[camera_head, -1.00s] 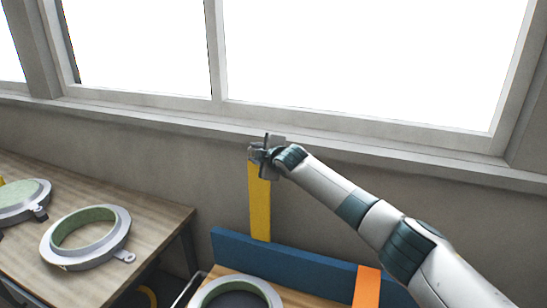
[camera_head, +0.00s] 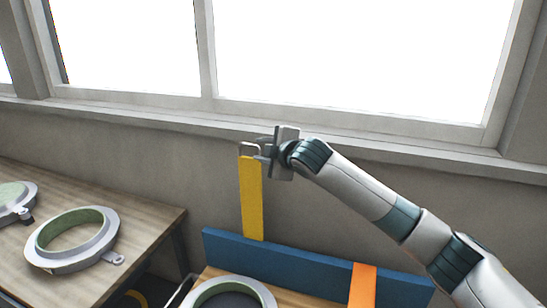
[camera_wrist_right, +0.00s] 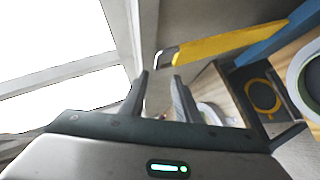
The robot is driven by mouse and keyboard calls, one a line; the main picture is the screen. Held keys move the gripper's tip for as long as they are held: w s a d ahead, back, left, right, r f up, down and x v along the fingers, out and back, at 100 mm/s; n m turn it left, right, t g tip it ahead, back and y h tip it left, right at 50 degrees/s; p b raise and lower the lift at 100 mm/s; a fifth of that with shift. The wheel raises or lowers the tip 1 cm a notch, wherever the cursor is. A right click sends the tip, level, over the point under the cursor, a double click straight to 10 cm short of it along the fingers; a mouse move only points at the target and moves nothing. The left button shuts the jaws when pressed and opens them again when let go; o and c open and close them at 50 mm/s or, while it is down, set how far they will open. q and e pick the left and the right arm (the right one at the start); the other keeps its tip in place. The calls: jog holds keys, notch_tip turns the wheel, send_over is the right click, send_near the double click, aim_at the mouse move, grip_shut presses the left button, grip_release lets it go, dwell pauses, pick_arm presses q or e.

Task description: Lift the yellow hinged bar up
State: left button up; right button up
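The yellow hinged bar (camera_head: 251,200) stands upright behind the blue board (camera_head: 300,262), with a metal loop handle (camera_head: 246,149) at its top end. In the right wrist view the bar (camera_wrist_right: 225,42) runs off to the upper right, and its handle (camera_wrist_right: 164,57) lies just beyond my fingertips. My right gripper (camera_head: 264,149) is beside the handle, on its right. In the wrist view my right gripper (camera_wrist_right: 160,76) has its two fingers apart with nothing held between them. My left gripper is in neither view.
A wooden table (camera_head: 150,222) at left carries ring-shaped moulds (camera_head: 72,238). Another ring mould (camera_head: 232,287) sits in front of the blue board, beside an orange strip (camera_head: 363,287). The wall and window sill (camera_head: 330,135) are close behind the bar.

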jog(key=b+v, duration=0.2)
jog(key=v, duration=0.4)
jog(key=shift+s, duration=0.25)
jog(key=shift+d, duration=0.15)
